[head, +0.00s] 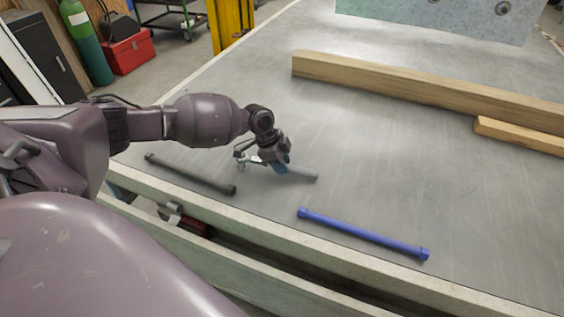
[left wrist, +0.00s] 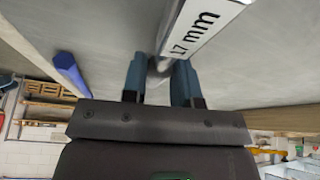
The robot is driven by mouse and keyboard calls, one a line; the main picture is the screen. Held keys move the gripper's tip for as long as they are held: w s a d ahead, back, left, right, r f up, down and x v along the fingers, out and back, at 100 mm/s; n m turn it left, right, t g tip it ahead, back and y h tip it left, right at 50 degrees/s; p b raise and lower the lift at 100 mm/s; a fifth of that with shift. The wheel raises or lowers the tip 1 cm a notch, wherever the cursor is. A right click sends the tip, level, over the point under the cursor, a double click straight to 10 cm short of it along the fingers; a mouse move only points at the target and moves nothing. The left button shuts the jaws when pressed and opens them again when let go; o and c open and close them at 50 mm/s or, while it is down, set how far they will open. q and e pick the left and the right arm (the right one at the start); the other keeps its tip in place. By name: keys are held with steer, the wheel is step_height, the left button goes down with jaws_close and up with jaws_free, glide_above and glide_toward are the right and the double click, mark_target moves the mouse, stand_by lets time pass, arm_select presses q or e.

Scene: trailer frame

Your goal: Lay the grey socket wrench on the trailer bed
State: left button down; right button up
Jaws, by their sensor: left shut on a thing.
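The grey socket wrench (head: 302,173) is in my left gripper (head: 279,165), over the trailer bed (head: 330,135). In the left wrist view, the wrench (left wrist: 196,28) shows a "17 mm" label, and the two blue fingertips of the gripper (left wrist: 160,80) are closed around its shaft. The wrench lies roughly level, close to the bed; I cannot tell whether it touches. Part of it is hidden behind the gripper. My right gripper is not in view.
A dark grey bar (head: 190,174) lies left of the gripper and a blue bar (head: 362,235) lies to the front right. Long wooden beams (head: 420,86) lie farther back. The bed between the wrench and the beams is clear.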

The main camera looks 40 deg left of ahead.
arm_select(q)
steer(key=shift+f, duration=0.4)
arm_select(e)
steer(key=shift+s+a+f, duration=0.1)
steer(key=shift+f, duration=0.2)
arm_select(q)
steer(key=shift+c, duration=0.7)
jaws_free()
steer(key=shift+o, duration=0.3)
steer(key=shift+o, duration=0.4)
steer(key=shift+f, duration=0.1)
steer(key=v, duration=0.4)
steer(key=shift+w, duration=0.1)
steer(key=p+v, duration=0.1)
steer(key=v, duration=0.4)
steer(key=shift+r, duration=0.35)
steer(key=shift+s+a+r+p, duration=0.25)
steer(key=shift+a+r+p, duration=0.05)
steer(key=shift+r, duration=0.25)
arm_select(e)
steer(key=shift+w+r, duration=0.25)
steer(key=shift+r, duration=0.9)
